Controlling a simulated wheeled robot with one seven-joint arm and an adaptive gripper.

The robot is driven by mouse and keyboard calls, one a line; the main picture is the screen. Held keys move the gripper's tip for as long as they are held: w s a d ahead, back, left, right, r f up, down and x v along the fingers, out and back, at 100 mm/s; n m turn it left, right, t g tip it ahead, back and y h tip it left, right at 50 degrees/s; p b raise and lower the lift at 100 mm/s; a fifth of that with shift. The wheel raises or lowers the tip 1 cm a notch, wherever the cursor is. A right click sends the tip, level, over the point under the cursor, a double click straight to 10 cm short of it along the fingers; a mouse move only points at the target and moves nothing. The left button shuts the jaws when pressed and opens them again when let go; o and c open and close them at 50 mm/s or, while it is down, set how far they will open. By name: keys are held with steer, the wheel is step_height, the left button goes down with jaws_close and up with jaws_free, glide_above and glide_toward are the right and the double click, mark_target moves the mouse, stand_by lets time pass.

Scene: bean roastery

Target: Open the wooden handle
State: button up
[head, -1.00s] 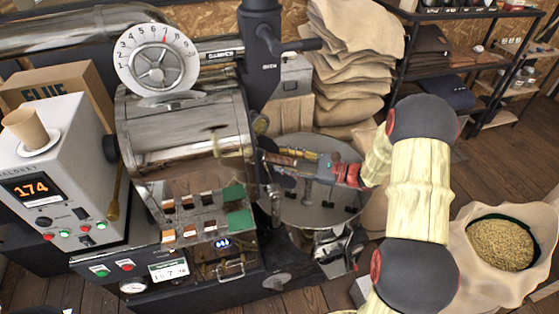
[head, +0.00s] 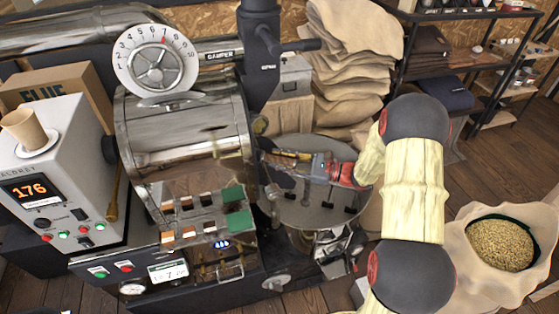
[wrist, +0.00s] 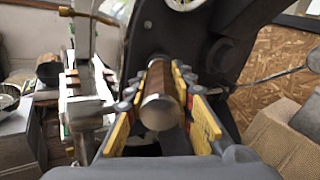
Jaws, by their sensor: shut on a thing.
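The wooden handle (wrist: 163,98) is a short brown cylinder with a shiny rounded end. In the wrist view it lies between the yellow-padded fingers of my gripper (wrist: 162,112), which are shut on it from both sides. In the head view my gripper (head: 282,159) reaches in from the right, at the right side of the roaster's drum front (head: 185,140). The handle is too small and too covered there to make out.
A round metal cooling tray (head: 322,210) lies below my gripper. A grey control box (head: 45,165) with a paper cup stands at left. Stacked sacks (head: 355,60) are behind, and an open sack of beans (head: 500,245) is at right.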

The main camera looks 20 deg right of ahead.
jaws_close()
steer(key=p+v, duration=0.1)
steer(key=v, duration=0.9)
steer(key=shift+d+p, duration=0.2)
steer(key=shift+p, duration=0.15)
steer(key=o, duration=0.8)
jaws_free()
steer(key=shift+c, duration=0.2)
steer(key=shift+s+d, duration=0.1)
steer(key=v, duration=1.2)
